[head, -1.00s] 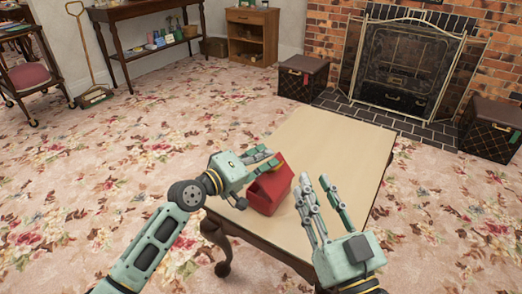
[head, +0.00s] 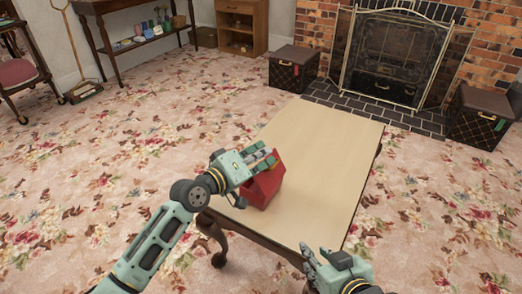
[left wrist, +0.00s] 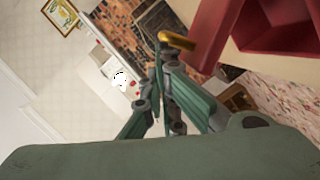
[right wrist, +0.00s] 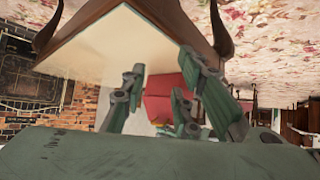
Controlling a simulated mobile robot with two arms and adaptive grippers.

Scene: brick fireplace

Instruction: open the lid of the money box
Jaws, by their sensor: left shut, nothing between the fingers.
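The red money box (head: 262,191) stands on the near left part of the pale tabletop. My left gripper (head: 268,160) is shut and empty at the top of the box, with its fingers reaching over the upper edge. In the left wrist view, the box (left wrist: 213,32) fills the upper right and shows a recessed area; a yellow piece (left wrist: 177,41) sits beside the shut fingertips (left wrist: 163,58). I cannot tell how far the lid is raised. My right gripper (head: 312,262) is open and empty near the table's near right edge, apart from the box (right wrist: 163,103).
The tabletop (head: 325,150) is clear beyond and to the right of the box. Flowered carpet surrounds the table. Patterned chests (head: 293,67) (head: 480,118) flank the fireplace screen (head: 390,60). A wooden side table (head: 105,10) stands at the back left.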

